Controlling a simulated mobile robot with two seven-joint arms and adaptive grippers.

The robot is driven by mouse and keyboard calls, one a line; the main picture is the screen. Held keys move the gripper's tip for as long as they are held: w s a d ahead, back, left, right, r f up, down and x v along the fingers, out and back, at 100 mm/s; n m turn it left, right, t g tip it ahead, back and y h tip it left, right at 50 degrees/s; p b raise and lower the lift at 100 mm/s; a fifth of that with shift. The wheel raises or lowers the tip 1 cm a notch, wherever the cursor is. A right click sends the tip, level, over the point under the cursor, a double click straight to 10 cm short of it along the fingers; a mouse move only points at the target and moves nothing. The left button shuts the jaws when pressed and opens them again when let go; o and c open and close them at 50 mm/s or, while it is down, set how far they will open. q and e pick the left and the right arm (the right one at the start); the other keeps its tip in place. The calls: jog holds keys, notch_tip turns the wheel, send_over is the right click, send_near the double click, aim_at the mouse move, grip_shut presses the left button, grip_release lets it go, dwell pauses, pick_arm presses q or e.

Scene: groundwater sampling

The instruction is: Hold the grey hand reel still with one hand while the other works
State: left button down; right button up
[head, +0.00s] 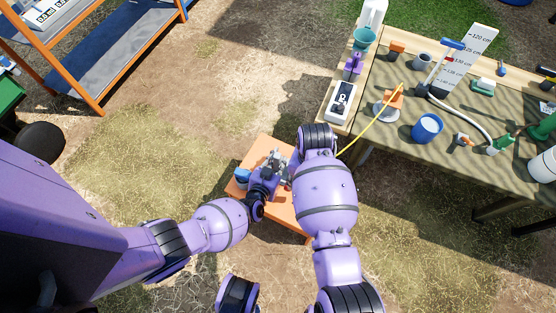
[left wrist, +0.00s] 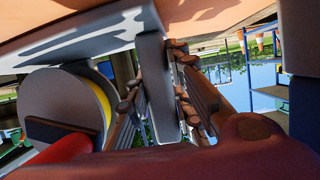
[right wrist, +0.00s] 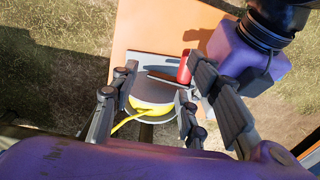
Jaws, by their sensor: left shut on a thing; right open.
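The grey hand reel stands over an orange surface (head: 243,189). In the right wrist view the reel (right wrist: 154,92) shows a grey disc, a yellow line wound on it and a red part (right wrist: 185,66). In the left wrist view the reel (left wrist: 55,100) is a large grey disc with yellow behind its rim. My left gripper (head: 275,162) is shut on a grey upright plate of the reel (left wrist: 158,85). My right gripper (right wrist: 155,100) is open above the reel, its fingers either side of the disc. In the head view my right arm hides it and most of the reel.
A yellow line (head: 372,128) runs from an orange block (head: 394,97) on the wooden table (head: 395,140) towards the reel. The table holds a blue cup (head: 428,127), a white meter (head: 341,101) and a hose. An orange-framed rack (head: 80,82) stands at the upper left.

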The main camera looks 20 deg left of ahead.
jog(key=d+f, duration=0.1)
jog(key=f, duration=0.2)
jog(key=d+f, duration=0.1)
jog(key=f, duration=0.3)
jog(key=d+f, duration=0.1)
jog(key=f, duration=0.2)
jog(key=shift+f, duration=0.4)
jog(key=a+f, duration=0.2)
jog(key=a, duration=0.1)
jog(key=shift+a+f, duration=0.2)
jog(key=shift+a, duration=0.05)
jog(key=shift+w+a+r, duration=0.1)
jog(key=shift+a, duration=0.25)
notch_tip(320, 180, up, 2)
jog(key=shift+r, duration=0.1)
notch_tip(320, 180, up, 7)
jog(key=shift+m+t+y, duration=0.4)
jog(key=shift+m+y, duration=0.1)
jog(key=shift+m, duration=0.1)
jog(key=s+d+f, duration=0.2)
jog(key=s, duration=0.1)
jog(key=s+d+f, duration=0.3)
jog(key=shift+d, duration=0.3)
jog(key=s+d+f+m+t, duration=0.2)
jog(key=s+d+t, duration=0.1)
jog(key=s+d, duration=1.4)
jog(key=shift+s+d+f+h, duration=0.15)
jog(key=shift+s+d+h, duration=0.2)
jog(key=shift+d, duration=0.3)
